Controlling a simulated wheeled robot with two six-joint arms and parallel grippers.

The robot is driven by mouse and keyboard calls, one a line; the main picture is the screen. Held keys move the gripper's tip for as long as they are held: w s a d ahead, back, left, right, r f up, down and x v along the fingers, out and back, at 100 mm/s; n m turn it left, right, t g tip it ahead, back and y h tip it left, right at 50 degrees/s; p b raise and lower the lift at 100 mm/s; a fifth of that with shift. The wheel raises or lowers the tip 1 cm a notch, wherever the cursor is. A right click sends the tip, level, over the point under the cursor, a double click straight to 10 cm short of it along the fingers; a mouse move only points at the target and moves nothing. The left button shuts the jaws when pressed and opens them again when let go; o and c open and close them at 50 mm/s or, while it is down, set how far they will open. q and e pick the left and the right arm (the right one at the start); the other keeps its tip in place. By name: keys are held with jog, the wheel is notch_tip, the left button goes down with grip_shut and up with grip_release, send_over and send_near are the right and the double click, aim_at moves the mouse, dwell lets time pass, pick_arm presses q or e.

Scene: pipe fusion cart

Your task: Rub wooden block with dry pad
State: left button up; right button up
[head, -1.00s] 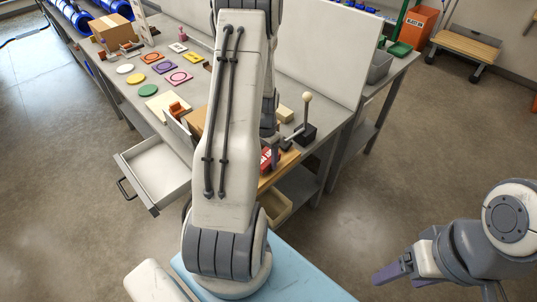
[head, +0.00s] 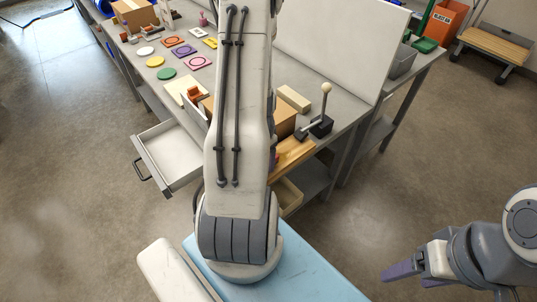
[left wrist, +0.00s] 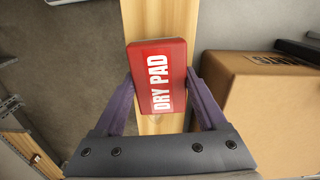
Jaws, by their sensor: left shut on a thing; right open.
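The red dry pad (left wrist: 160,72), marked "DRY PAD" in white, is between the purple fingers of my left gripper (left wrist: 160,92) in the left wrist view. The gripper is shut on it. The wooden block (left wrist: 158,18) is a long pale plank running under the pad; whether they touch is unclear. In the head view the wooden block (head: 294,152) shows at the bench's near edge, partly behind my left arm, which hides most of the left gripper and pad. My right gripper (head: 394,272) is open and empty over the floor at the lower right.
A cardboard box (left wrist: 262,110) stands close to the right of the block. A lever with a ball knob (head: 326,100) stands on the bench near the block. An open drawer (head: 170,165) juts out at left. Coloured discs and square plates lie farther back.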

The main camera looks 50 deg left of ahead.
aim_at(290, 149)
pick_arm(q)
jog(key=shift+s, duration=0.2)
jog(key=shift+f, duration=0.2)
jog(key=shift+w+d+f, duration=0.1)
jog(key=shift+w, duration=1.45)
jog(key=shift+w+d+f, duration=0.1)
jog(key=shift+w, duration=1.45)
jog(key=shift+w+d+f, duration=0.1)
jog(key=shift+w, duration=1.35)
jog(key=shift+w+d+f, duration=0.1)
jog(key=shift+w, duration=1.35)
jog(key=shift+a, duration=0.1)
jog(key=shift+w+r, duration=0.1)
